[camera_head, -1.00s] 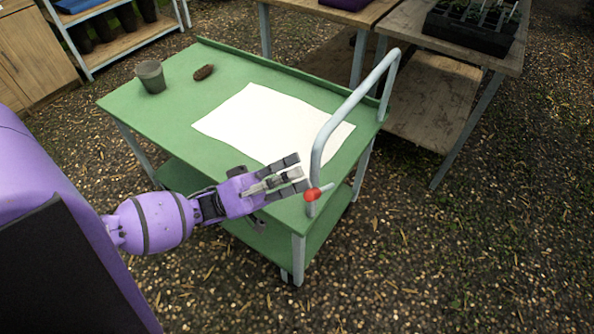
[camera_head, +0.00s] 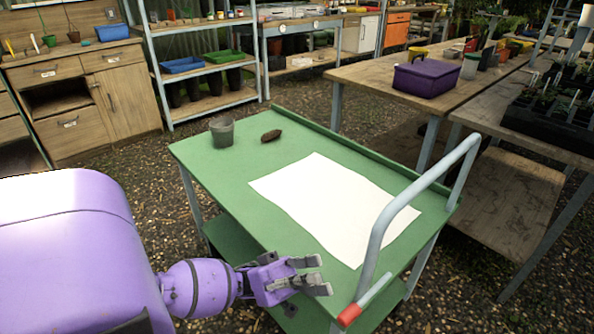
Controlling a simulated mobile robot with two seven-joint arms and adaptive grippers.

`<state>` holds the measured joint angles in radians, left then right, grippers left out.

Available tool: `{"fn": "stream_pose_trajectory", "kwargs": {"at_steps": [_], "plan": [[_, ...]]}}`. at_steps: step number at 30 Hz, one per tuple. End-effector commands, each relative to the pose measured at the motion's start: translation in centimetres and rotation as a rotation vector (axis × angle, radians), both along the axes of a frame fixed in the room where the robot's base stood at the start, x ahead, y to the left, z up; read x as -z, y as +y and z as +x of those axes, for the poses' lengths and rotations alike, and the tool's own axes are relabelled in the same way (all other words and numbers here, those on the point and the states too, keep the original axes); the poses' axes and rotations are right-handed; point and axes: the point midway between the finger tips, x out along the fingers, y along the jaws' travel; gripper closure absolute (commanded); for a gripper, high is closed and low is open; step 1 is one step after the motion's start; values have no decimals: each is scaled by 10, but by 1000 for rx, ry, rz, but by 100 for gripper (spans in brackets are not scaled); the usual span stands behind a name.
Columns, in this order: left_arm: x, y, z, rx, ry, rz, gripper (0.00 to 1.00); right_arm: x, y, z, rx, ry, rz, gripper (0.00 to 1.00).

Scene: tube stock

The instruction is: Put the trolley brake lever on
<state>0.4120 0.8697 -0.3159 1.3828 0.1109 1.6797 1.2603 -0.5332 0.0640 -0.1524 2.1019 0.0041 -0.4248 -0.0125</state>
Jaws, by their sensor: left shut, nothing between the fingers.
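The green trolley (camera_head: 225,168) stands in the middle of the view, with a pale tubular push handle (camera_head: 378,232) at its right end. The brake lever (camera_head: 375,290) is a short pale bar with a red tip (camera_head: 349,316), low by the foot of the handle. The red tip points toward the lower left. My left gripper (camera_head: 322,275) is shut and empty, just up and left of the red tip, with a visible gap between them. My right gripper is not in view.
A white sheet (camera_head: 335,205), a grey pot (camera_head: 222,131) and a brown object (camera_head: 271,136) lie on the trolley top. A wooden bench with a purple box (camera_head: 426,79) stands behind to the right. Shelves (camera_head: 210,105) and a cabinet (camera_head: 125,98) stand at the back left. Gravel floor is open at the lower right.

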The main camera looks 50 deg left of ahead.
Motion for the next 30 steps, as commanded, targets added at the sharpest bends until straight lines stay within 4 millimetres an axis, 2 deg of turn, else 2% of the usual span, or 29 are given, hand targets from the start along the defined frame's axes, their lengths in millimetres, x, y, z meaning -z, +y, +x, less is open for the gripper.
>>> {"fn": "stream_pose_trajectory", "kwargs": {"at_steps": [6,12,30], "plan": [[31,30,-6,-1,0,1,100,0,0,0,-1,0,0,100],[46,45,-10,-1,-1,0,100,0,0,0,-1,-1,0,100],[50,49,-12,0,-1,0,100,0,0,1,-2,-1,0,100]]}}
